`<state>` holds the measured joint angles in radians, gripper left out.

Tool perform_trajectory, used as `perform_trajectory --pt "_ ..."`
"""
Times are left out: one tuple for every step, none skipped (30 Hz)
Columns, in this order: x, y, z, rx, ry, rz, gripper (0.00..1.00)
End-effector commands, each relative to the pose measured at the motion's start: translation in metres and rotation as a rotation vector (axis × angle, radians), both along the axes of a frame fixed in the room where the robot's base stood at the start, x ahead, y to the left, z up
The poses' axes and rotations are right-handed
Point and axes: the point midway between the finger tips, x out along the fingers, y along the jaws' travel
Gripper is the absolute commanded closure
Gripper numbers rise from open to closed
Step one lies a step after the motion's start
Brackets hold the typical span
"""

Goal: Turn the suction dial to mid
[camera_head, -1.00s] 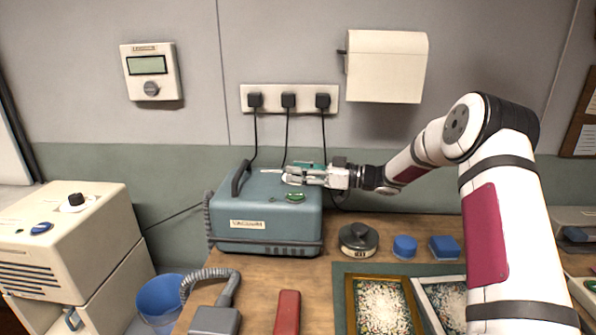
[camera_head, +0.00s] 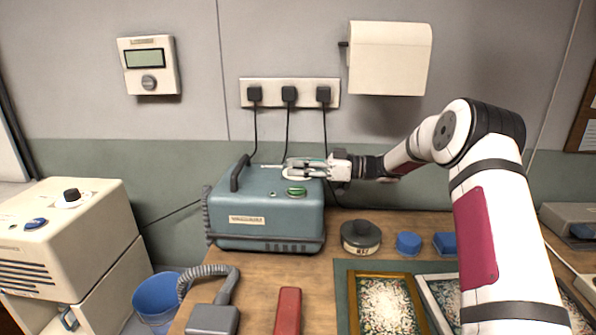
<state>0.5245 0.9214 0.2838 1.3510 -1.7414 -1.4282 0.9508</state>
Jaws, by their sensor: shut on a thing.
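The teal vacuum unit (camera_head: 262,228) with a "VACUUM" label stands at the back of the wooden bench. My gripper (camera_head: 290,169) reaches in from the right, roughly level, over the unit's top. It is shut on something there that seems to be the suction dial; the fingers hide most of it. A pale round plate (camera_head: 291,177) shows just under the fingers. The dial's pointer and marks cannot be read. A green button (camera_head: 296,191) sits on the top in front of the fingers. The unit's dark carry handle (camera_head: 240,172) stands left of the fingertips.
Power cords hang behind the unit from a socket strip (camera_head: 289,93). A round dark weight (camera_head: 361,237) and a blue pot (camera_head: 408,243) stand to its right. Framed pieces (camera_head: 352,300) and a red block (camera_head: 288,312) lie in front. A blue bin (camera_head: 158,298) stands left.

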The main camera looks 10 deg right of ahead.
Motion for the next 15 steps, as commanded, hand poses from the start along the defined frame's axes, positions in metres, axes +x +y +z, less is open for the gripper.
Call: perform_trajectory --pt "0.0043 -0.0002 -0.0032 -0.002 -0.009 0.033 0.99" --pt "0.0043 -0.0004 -0.0034 -0.002 -0.008 0.055 0.99" --pt "0.0043 -0.0006 -0.0036 -0.001 -0.007 0.084 0.99" --pt "0.0042 -0.0004 -0.0038 -0.002 -0.007 0.105 0.99" --pt "0.0042 -0.0002 -0.0034 -0.002 -0.007 0.125 0.99" --pt "0.0041 -0.0001 -0.0027 -0.001 -0.008 0.149 0.99" --pt "0.0037 -0.0003 -0.0025 -0.001 -0.007 0.165 0.99" --pt "0.0036 -0.0006 -0.0021 -0.003 -0.007 0.179 0.99" --pt "0.0031 -0.0006 -0.0019 -0.002 -0.005 0.195 0.99" --pt "0.0029 -0.0006 -0.0016 -0.003 -0.005 0.205 0.99" --pt "0.0025 -0.0004 -0.0014 -0.003 -0.004 0.213 0.99" --pt "0.0021 -0.0003 -0.0008 -0.003 -0.004 0.222 0.99" --pt "0.0019 -0.0004 -0.0004 -0.004 -0.003 0.226 0.99" --pt "0.0017 -0.0004 -0.0002 -0.003 -0.002 0.229 0.99" --pt "0.0014 -0.0004 0.0001 -0.004 -0.001 0.231 0.99"
